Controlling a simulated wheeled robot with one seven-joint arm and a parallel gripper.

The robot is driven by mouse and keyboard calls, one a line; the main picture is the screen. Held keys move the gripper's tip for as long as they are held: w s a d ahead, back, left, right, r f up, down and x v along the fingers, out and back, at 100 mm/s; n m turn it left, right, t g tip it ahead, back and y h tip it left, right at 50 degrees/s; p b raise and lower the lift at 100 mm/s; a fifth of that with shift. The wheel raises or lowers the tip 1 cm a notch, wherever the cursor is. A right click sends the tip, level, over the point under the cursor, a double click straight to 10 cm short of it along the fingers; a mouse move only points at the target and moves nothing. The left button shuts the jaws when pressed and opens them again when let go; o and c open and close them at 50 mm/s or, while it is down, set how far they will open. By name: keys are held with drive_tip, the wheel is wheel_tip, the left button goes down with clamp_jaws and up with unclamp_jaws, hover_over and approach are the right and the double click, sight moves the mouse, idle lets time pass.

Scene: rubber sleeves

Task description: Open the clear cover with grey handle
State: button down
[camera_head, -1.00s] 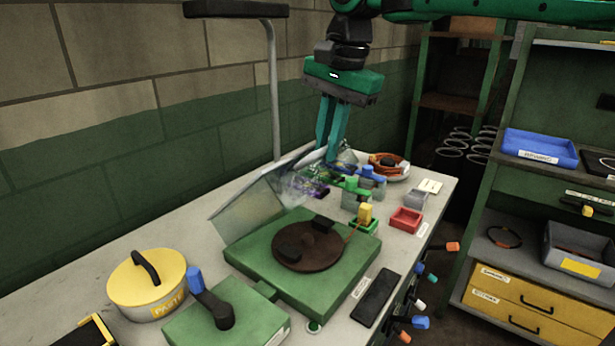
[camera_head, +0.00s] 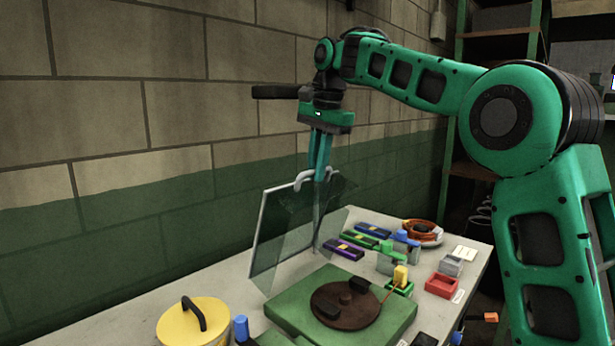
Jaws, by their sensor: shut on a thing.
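The clear cover (camera_head: 280,236) is a see-through box-like lid with a pale frame edge. It stands steeply tilted up at the back of the green base (camera_head: 390,322). Its grey handle (camera_head: 301,178) is at the upper edge. My gripper (camera_head: 320,178) points down at the handle, with its teal fingers shut on it. The fingers hide part of the handle. A brown disc (camera_head: 346,308) with dark blocks lies uncovered on the base.
A yellow pot (camera_head: 190,326) stands at front left. Purple and green blocks (camera_head: 370,240), a red tray (camera_head: 442,285) and an orange coil (camera_head: 424,230) lie at the right. The brick wall (camera_head: 110,190) runs close behind the cover. My arm hides much of the right side.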

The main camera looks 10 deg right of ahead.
drive_tip(key=shift+w+a+f, duration=0.15)
drive_tip(key=shift+a+f, duration=0.05)
drive_tip(key=shift+f, duration=0.05)
drive_tip(key=c, duration=1.8)
unclamp_jaws()
drive_tip(key=shift+a, duration=0.1)
drive_tip(key=shift+r, duration=0.1)
